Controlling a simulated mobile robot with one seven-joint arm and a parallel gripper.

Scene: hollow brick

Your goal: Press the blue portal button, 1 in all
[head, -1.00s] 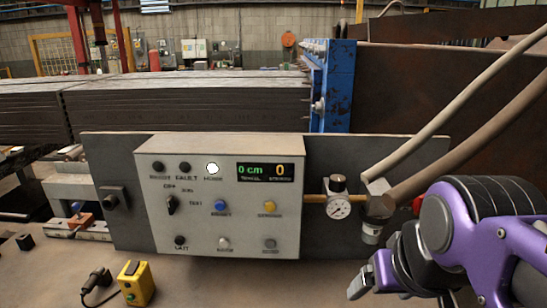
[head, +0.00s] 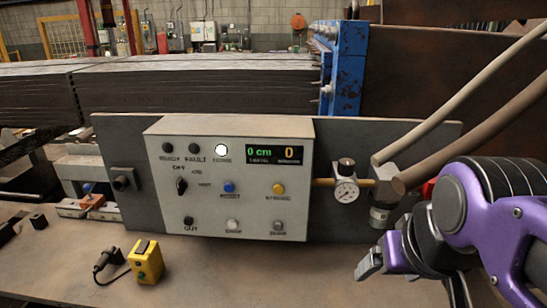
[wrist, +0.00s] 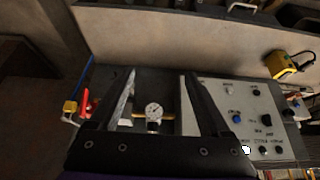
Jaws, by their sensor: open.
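A grey control box (head: 160,215) stands on a dark backing plate in the head view. A small blue button (head: 228,187) sits near the middle of its face; the label under it is too blurred to read. In the wrist view, the blue button (wrist: 237,118) shows on the upside-down panel, outside the fingers and to their right. My gripper (head: 368,264) is in front of the bench at the right, well apart from the button. In the wrist view, my gripper (wrist: 157,78) is open and empty, with a pressure gauge (wrist: 153,110) seen between its fingers.
A yellow button (head: 278,188), a black selector knob (head: 181,186) and a lit white lamp (head: 221,150) share the panel. The gauge (head: 346,190), hoses and a red handle (wrist: 86,101) lie right of the box. A yellow box (head: 146,262) with a cable stands on the bench.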

